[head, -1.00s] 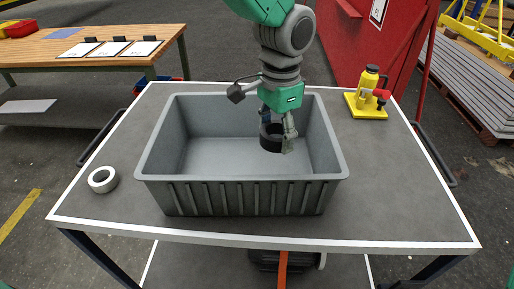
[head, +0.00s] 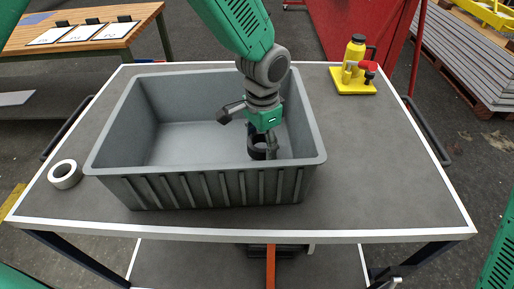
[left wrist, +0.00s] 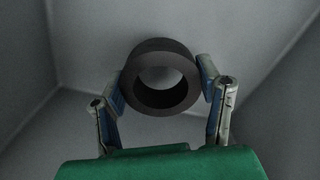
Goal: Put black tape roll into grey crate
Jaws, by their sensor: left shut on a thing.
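The grey crate (head: 140,186) stands on the cart table, open at the top. The black tape roll (head: 256,152) is inside the crate's walls, toward its right side. My left gripper (head: 264,150) reaches down into the crate and is shut on the black tape roll. In the left wrist view the roll (left wrist: 160,100) sits between the two fingers (left wrist: 162,90), with the crate's grey walls around it. I cannot tell whether the roll touches the crate floor. My right gripper is not in view.
A white tape roll (head: 65,174) lies left of the crate. A yellow bottle jack (head: 354,70) stands at the table's back right. The table's right part (head: 390,170) is clear. A wooden table with clipboards (head: 80,34) is at the back left.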

